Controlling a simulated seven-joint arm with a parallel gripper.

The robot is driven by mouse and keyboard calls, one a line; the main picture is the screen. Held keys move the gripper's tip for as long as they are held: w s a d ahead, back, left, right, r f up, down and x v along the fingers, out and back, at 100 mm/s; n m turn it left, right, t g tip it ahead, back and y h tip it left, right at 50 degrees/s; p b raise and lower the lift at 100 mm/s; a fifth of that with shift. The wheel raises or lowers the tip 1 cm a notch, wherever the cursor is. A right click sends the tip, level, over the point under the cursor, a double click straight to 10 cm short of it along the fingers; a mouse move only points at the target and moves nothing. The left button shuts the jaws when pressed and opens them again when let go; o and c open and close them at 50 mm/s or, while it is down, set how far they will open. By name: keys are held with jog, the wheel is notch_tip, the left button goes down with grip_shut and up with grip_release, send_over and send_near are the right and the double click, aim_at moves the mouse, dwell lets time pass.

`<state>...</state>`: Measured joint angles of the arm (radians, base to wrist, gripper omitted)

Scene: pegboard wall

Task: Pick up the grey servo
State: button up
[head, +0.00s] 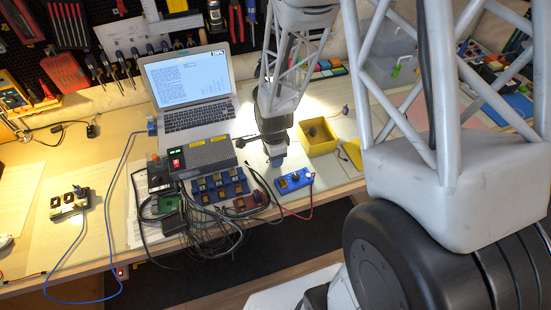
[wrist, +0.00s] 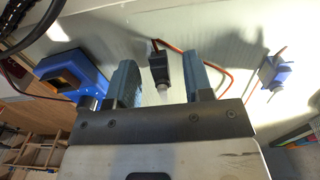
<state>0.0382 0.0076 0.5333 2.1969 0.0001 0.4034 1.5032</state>
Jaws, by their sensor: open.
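The grey servo (wrist: 160,70) is a small dark box with a pale shaft end and a reddish-brown lead. In the wrist view it lies between the two fingers of my gripper (wrist: 161,80), with a visible gap on each side. The fingers are open and hold nothing. In the head view my gripper (head: 277,160) points down at the bench, between the blue meter-like box and the yellow bin. The grey servo cannot be made out there.
A blue box (head: 294,180) with leads stands close by; it also shows in the wrist view (wrist: 70,75). A blue servo (wrist: 275,73) lies to the right. A yellow bin (head: 318,146), a black power unit (head: 209,156), tangled cables (head: 205,228) and a laptop (head: 190,85) surround the spot.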

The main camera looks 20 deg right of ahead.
jog(key=shift+c, duration=0.2)
grip_shut()
dwell(0.3)
jog(key=shift+r, duration=0.2)
jog(key=shift+r, duration=0.8)
jog(key=shift+s+r, duration=0.15)
jog(key=shift+r, duration=0.75)
jog(key=s, duration=0.5)
jog(key=s+r, duration=0.1)
jog(key=s, duration=0.9)
jog(key=shift+s+a+r, duration=0.15)
jog(key=shift+s+a, duration=0.1)
jog(key=shift+s, duration=0.1)
